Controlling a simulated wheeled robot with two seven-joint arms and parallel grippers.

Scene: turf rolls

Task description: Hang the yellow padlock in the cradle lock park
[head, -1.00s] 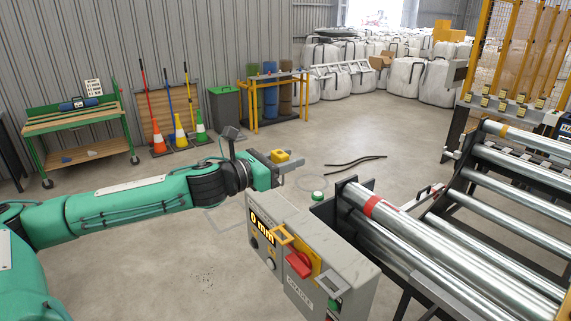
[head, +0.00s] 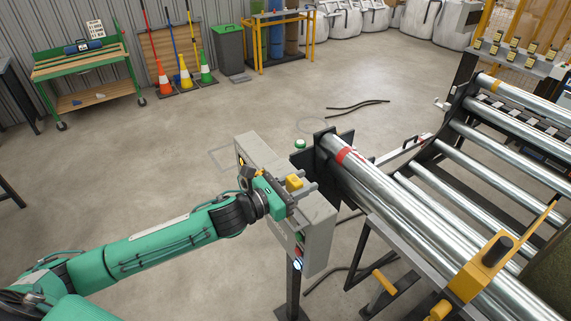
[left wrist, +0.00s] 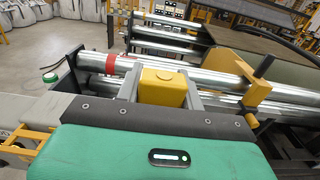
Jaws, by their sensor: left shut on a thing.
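The yellow padlock (head: 294,183) is held in my left gripper (head: 304,186), over the top of the grey control box (head: 318,213). In the left wrist view the padlock (left wrist: 163,88) sits between the two grey fingers, its yellow body facing the camera; I cannot make out its shackle. The box front, marked CRADLE in the earlier view, is now seen almost edge-on and partly hidden by my gripper. A yellow bracket shows at the lower left of the left wrist view (left wrist: 24,138). I cannot tell which part is the lock park. My right gripper is not in view.
Steel rollers (head: 395,205) with a red band lie right of the box. A green button (head: 300,144) stands behind it. A yellow clamp (head: 487,265) sits on the rollers. Several yellow-and-black locks (head: 510,51) line a far rail. The floor behind the box is open.

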